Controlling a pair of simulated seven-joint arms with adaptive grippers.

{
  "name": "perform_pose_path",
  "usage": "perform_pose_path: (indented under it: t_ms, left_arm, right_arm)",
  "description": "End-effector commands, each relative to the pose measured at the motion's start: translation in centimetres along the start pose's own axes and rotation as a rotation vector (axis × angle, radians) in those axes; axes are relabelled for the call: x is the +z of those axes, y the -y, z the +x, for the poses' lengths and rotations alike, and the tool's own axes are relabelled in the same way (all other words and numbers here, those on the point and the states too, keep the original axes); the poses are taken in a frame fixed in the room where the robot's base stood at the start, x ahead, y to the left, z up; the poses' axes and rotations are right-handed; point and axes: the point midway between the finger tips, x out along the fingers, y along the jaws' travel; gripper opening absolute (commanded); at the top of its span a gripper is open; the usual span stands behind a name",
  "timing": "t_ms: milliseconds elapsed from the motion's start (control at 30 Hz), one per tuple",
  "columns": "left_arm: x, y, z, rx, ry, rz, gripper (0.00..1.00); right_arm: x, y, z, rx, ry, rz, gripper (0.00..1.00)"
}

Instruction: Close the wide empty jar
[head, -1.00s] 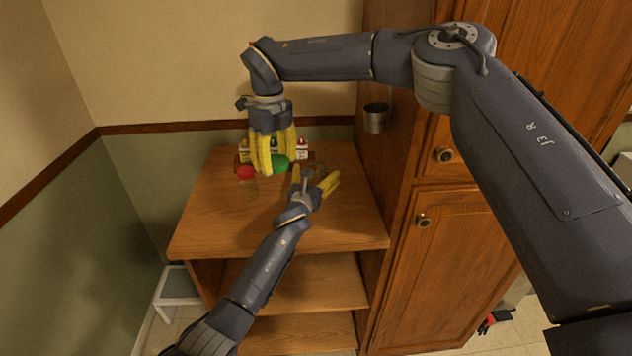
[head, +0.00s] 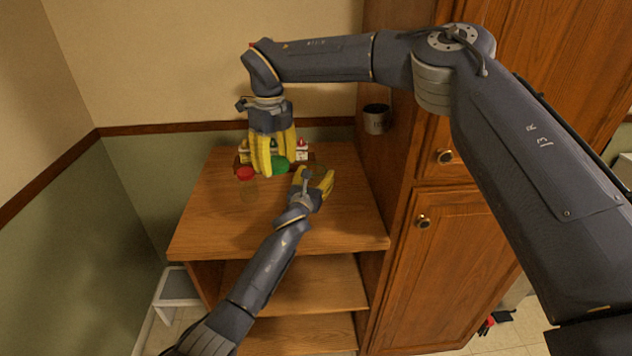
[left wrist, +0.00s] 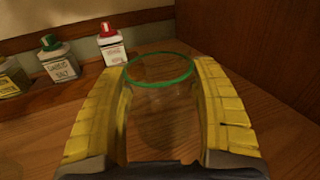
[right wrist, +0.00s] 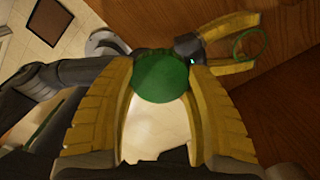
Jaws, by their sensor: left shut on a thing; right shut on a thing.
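The wide empty jar is clear glass with an open green rim (left wrist: 160,68), standing on the wooden counter in the left wrist view. My left gripper (head: 317,184) is shut around its sides, and nothing shows inside it. The jar's rim also shows in the right wrist view (right wrist: 250,46). A round green lid (right wrist: 162,76) is between the fingers of my right gripper (head: 275,165), which is shut on it and points down. The lid also shows in the head view (head: 280,164). The lid is left of the jar and apart from it.
A narrower clear jar with a red lid (head: 246,174) stands left of the lid. Salt (left wrist: 58,60) and another shaker (left wrist: 112,42) stand in a wooden rack at the back. A tall cabinet (head: 400,200) bounds the right. The counter's front left (head: 215,230) is clear.

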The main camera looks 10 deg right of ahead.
Motion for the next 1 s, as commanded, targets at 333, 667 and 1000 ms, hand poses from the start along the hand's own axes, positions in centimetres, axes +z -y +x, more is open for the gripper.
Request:
perform_pose_path:
  t_ms: [333, 667, 1000]
  left_arm:
    - [1.1, 0.0, 0.0, -0.001, 0.003, 0.003, 0.29]
    - [3.5, 0.0, -1.9, 0.0, 0.001, 0.003, 0.29]
    - [3.5, 0.0, -8.7, -0.002, 0.001, 0.001, 0.29]
  right_arm:
    - [0.0, 0.0, 0.0, 0.0, 0.0, 0.0, 0.42]
    - [0.0, 0.0, 0.0, 0.0, 0.0, 0.0, 0.42]
    - [0.0, 0.0, 0.0, 0.0, 0.0, 0.0, 0.42]
